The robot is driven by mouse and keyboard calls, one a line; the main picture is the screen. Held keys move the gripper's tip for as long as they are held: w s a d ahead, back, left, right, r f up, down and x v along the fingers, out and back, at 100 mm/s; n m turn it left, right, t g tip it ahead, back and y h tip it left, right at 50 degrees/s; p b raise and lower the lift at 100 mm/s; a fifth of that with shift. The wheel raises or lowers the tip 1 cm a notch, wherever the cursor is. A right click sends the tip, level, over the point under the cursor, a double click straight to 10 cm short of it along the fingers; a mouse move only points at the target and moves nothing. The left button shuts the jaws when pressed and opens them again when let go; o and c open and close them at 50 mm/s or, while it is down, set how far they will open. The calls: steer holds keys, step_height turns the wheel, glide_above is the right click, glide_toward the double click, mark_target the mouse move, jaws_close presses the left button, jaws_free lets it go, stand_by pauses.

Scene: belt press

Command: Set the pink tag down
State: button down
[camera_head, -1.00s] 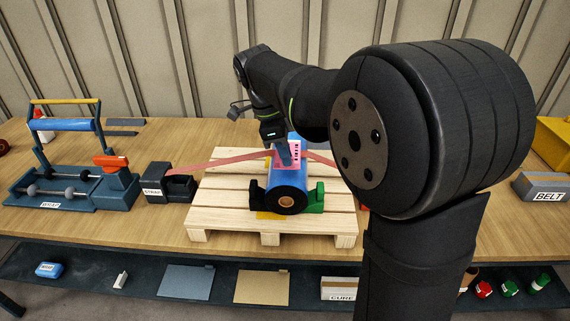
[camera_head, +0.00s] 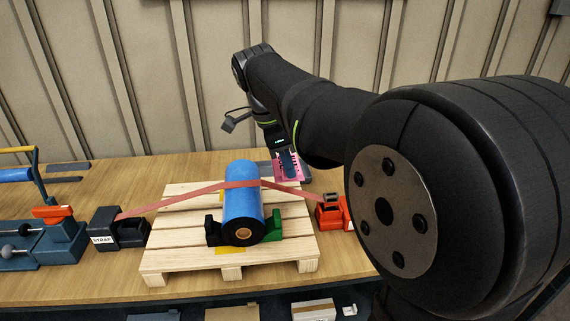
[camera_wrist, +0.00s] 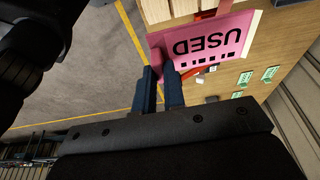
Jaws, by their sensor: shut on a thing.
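The pink tag (camera_wrist: 208,42) shows in the wrist view with the word USED, upside down, and a row of black marks. My gripper (camera_wrist: 166,72) is shut on its edge with two blue fingers. In the head view the tag (camera_head: 289,168) is held above the back edge of the pallet, right of the blue roll. My gripper (camera_head: 287,160) is partly hidden behind the tag and the arm. I cannot tell from the head view how high the tag is above the table.
The blue roll (camera_head: 242,195) lies on the wooden pallet (camera_head: 180,240) between black and green chocks. A red strap (camera_head: 180,199) crosses it from the STRAP block (camera_head: 103,231) to a red buckle (camera_head: 331,212). Bare table (camera_head: 150,178) shows behind the pallet.

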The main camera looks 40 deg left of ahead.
steer(key=w+a+f+n+y, duration=0.1)
steer(key=w+a+f+n, duration=0.25)
steer(key=w, duration=0.45)
steer(key=w+a+f+n, duration=0.25)
steer(key=w+a, duration=0.25)
steer(key=w, duration=0.3)
steer(key=w+a+f+n+y, duration=0.1)
steer(key=w+f+n, duration=0.4)
steer(key=w, duration=0.5)
steer(key=w+a+f+n+y, duration=0.1)
steer(key=w+a+f+n, duration=0.1)
steer(key=w+f, duration=0.55)
steer(key=shift+n+t, duration=0.3)
steer(key=shift+t, duration=0.1)
steer(key=a+f, duration=0.1)
steer(key=a, duration=0.2)
steer(key=a+f, duration=0.2)
steer(key=a, duration=0.2)
steer(key=a+f, duration=0.2)
steer(key=a, duration=0.1)
steer(key=shift+s+a+f, duration=0.25)
steer(key=shift+a, duration=0.1)
steer(key=shift+f, duration=2.05)
steer(key=shift+f, duration=0.15)
steer(key=c, duration=1.5)
jaws_free()
steer(key=v, duration=1.2)
